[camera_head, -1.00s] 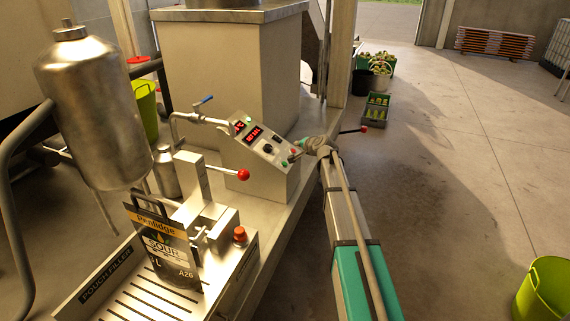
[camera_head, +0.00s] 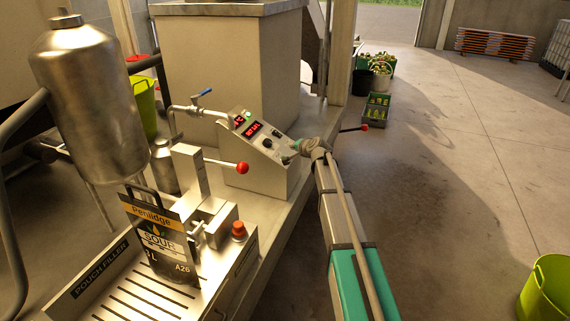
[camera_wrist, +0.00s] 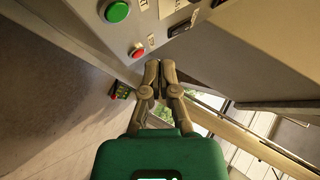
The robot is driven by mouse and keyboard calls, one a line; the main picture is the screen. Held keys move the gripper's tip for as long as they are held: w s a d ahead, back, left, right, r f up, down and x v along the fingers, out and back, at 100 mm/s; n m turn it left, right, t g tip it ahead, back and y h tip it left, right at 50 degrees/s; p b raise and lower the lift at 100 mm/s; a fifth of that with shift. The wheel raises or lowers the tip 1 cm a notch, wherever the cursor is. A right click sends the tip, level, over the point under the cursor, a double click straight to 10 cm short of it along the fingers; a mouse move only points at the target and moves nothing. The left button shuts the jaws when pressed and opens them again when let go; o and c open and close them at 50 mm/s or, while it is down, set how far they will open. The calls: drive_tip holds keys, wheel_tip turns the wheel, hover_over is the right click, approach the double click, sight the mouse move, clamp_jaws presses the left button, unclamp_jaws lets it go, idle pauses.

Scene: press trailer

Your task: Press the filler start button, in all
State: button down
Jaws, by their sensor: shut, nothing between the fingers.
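The filler's control panel (camera_head: 250,135) has red lit displays, a black knob and small buttons; its lower right corner is partly hidden by my gripper (camera_head: 292,155). In the wrist view a large green button (camera_wrist: 117,11) and a smaller red button (camera_wrist: 137,51) sit on the panel face. Their labels are too small to read. My gripper (camera_wrist: 158,66) is shut and empty. Its tips appear right of and below the red button, farther from the green one. I cannot tell whether they touch the panel.
A red-knobbed lever (camera_head: 242,168) sticks out left of the panel. Another red-knobbed lever (camera_head: 364,127) is behind my arm. Open floor lies right, with a green bucket (camera_head: 548,290).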

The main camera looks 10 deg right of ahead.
sight(283, 155)
drive_tip(key=shift+w+a+f+b, duration=0.15)
drive_tip(key=shift+a+f+b, duration=0.15)
drive_tip(key=shift+f+b, duration=0.3)
drive_tip(key=shift+w+a+f+b, duration=0.2)
drive_tip(key=shift+a+f+b, duration=0.1)
drive_tip(key=shift+f+b, duration=0.3)
drive_tip(key=shift+w+a+f+b, duration=0.15)
drive_tip(key=shift+a+f+b, duration=0.25)
drive_tip(key=shift+f, duration=0.35)
drive_tip(key=shift+f, duration=0.1)
drive_tip(key=shift+w+f+b, duration=0.1)
drive_tip(key=shift+f+b, duration=0.15)
drive_tip(key=shift+b, duration=0.15)
drive_tip(key=shift+w+a+f+b, duration=0.1)
drive_tip(key=shift+a+f+b, duration=0.15)
drive_tip(key=shift+f+b, duration=0.1)
idle(1.0)
drive_tip(key=shift+r, duration=0.15)
idle(0.3)
drive_tip(key=shift+s+d+r+p, duration=0.2)
drive_tip(key=shift+d+r+p, duration=0.1)
drive_tip(key=shift+r+p, duration=0.4)
drive_tip(key=r+p, duration=0.1)
drive_tip(key=d+r+p, duration=0.1)
drive_tip(key=p, duration=0.1)
drive_tip(key=s+d+r+p, duration=0.1)
drive_tip(key=r, duration=0.1)
drive_tip(key=shift+r, duration=0.1)
idle(0.5)
